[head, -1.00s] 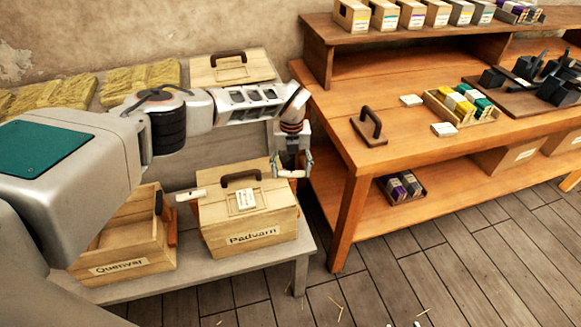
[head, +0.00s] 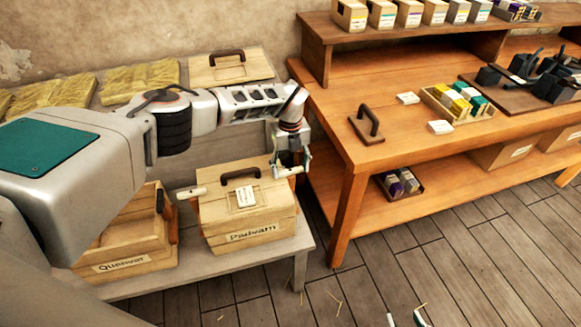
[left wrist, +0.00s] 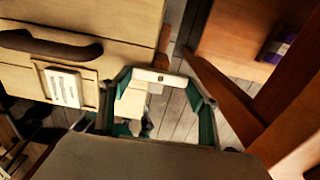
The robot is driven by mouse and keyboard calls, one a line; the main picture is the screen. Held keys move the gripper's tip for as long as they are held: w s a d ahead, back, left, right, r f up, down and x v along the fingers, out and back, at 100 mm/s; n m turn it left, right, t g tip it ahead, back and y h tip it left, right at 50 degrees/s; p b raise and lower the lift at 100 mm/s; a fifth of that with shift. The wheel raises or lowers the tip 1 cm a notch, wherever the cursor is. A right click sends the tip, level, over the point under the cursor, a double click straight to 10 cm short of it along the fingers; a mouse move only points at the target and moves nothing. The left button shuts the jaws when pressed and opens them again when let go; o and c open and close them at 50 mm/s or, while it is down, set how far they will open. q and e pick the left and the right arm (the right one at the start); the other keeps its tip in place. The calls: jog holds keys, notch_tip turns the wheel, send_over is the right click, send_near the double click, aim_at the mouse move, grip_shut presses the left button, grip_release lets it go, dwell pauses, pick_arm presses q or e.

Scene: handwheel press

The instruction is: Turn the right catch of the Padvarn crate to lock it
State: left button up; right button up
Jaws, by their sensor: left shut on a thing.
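The Padvarn crate (head: 247,237) is a closed light-wood box with a dark lid handle (head: 240,173) and a paper label on its lid. Its right catch (left wrist: 158,77) is a pale bar at the crate's right side. My left gripper (head: 290,171) is shut on this bar, with a green-lined finger on each side of it in the left wrist view. The left catch (head: 190,193) is a pale bar sticking out at the crate's left side. My right gripper (head: 405,319) shows only its fingertips at the bottom edge, apart, with nothing visible between them.
The open Quenvar crate (head: 122,263) stands close on the left. A wooden workbench (head: 345,150) stands to the right, its leg near my left gripper. A spare lid (head: 231,67) lies behind. Free floor shows in front of the bench.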

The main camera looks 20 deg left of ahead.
aim_at(290, 171)
pick_arm(q)
jog(key=o, duration=1.1)
notch_tip(290, 171, up, 12)
